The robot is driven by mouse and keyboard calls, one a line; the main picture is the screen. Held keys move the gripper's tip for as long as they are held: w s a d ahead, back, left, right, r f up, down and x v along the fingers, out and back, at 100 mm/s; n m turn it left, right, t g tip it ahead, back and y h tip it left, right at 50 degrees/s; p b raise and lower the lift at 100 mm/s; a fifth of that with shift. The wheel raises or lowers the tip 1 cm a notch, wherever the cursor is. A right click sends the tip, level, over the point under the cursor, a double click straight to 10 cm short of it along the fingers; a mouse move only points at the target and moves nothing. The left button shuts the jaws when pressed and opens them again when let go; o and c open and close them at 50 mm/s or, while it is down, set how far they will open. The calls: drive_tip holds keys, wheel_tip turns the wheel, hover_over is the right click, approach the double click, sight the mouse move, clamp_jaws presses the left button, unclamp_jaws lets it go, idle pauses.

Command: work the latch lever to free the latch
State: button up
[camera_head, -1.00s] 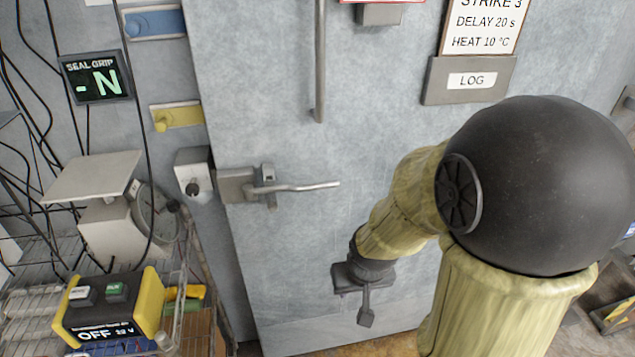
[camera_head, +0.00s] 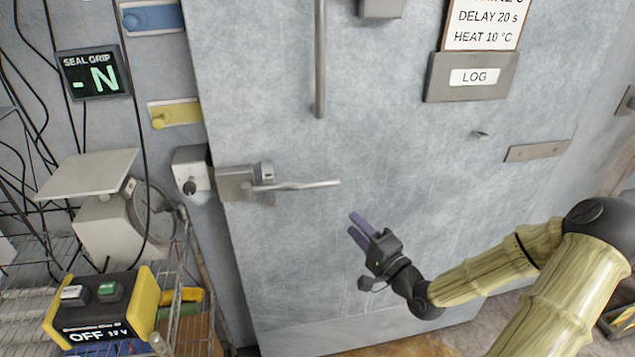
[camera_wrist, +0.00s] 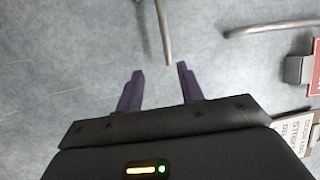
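The latch lever (camera_head: 300,186) is a metal bar that sticks out to the right, roughly level, from its latch plate (camera_head: 236,184) at the left edge of the grey door. My gripper (camera_head: 355,225) is to the lower right of the lever's free end, apart from it in the head view. Its two purple fingers are spread with nothing between them. In the wrist view my gripper (camera_wrist: 160,73) shows the same open fingers, with the tip of a metal bar (camera_wrist: 167,45) just beyond the gap; I cannot tell for sure which bar it is.
A long vertical handle (camera_head: 320,60) is on the door above. A grey box with a knob (camera_head: 191,172) is left of the latch. A scale (camera_head: 110,220) and a yellow-black power box (camera_head: 100,312) stand on a wire rack at left. The door's middle is clear.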

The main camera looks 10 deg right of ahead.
sight(293, 186)
drive_tip(key=shift+d+r+t, duration=0.2)
drive_tip(key=shift+r+t, duration=0.1)
drive_tip(key=shift+r, duration=0.1)
drive_tip(key=p+x, duration=0.4)
drive_tip(key=x, duration=1.3)
drive_tip(key=shift+w+a+f, duration=0.1)
drive_tip(key=shift+w+f, duration=0.05)
drive_tip(key=shift+w, duration=0.05)
drive_tip(key=shift+c, duration=0.2)
clamp_jaws()
